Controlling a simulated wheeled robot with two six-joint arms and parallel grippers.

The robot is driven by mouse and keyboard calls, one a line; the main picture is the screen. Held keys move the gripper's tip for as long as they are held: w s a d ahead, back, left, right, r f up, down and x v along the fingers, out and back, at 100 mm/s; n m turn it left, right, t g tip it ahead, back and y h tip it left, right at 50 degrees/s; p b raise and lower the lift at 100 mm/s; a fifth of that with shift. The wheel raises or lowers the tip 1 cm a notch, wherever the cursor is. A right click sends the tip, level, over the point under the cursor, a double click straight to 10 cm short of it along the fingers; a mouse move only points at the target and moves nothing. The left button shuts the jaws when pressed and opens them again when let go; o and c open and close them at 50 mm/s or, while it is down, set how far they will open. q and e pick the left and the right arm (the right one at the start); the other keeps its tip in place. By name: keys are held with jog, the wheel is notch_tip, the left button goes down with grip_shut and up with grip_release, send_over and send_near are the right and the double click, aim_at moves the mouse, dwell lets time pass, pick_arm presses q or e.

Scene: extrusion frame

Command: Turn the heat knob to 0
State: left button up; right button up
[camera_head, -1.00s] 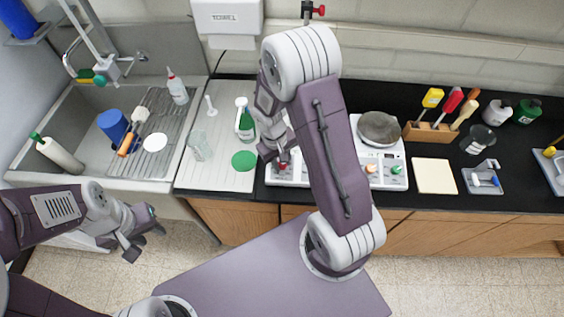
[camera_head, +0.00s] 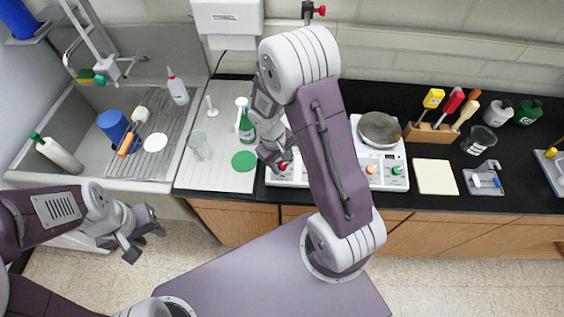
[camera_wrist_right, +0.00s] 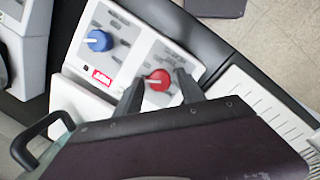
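The red knob (camera_wrist_right: 157,80) sits on the white front panel of a hot plate device, with a white pointer mark on it. A blue knob (camera_wrist_right: 98,40) is on the same panel, and a red label lies between them. The panel print is too small to read. My right gripper (camera_wrist_right: 161,87) is open, with one finger on each side of the red knob; a gap shows beside the knob. In the head view the red knob (camera_head: 284,165) shows just beside the right gripper (camera_head: 275,160); my arm hides much of the device. My left gripper (camera_head: 144,243) is open and empty above the floor.
A second device (camera_head: 383,160) with orange and green knobs stands right of my right arm. The sink (camera_head: 75,165) is at far left. A pale pad (camera_head: 436,176) lies right.

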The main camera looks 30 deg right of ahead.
notch_tip(320, 180, up, 9)
jog(key=a, duration=0.1)
jog(key=shift+a+b, duration=0.25)
jog(key=shift+b, duration=0.1)
dwell(0.5)
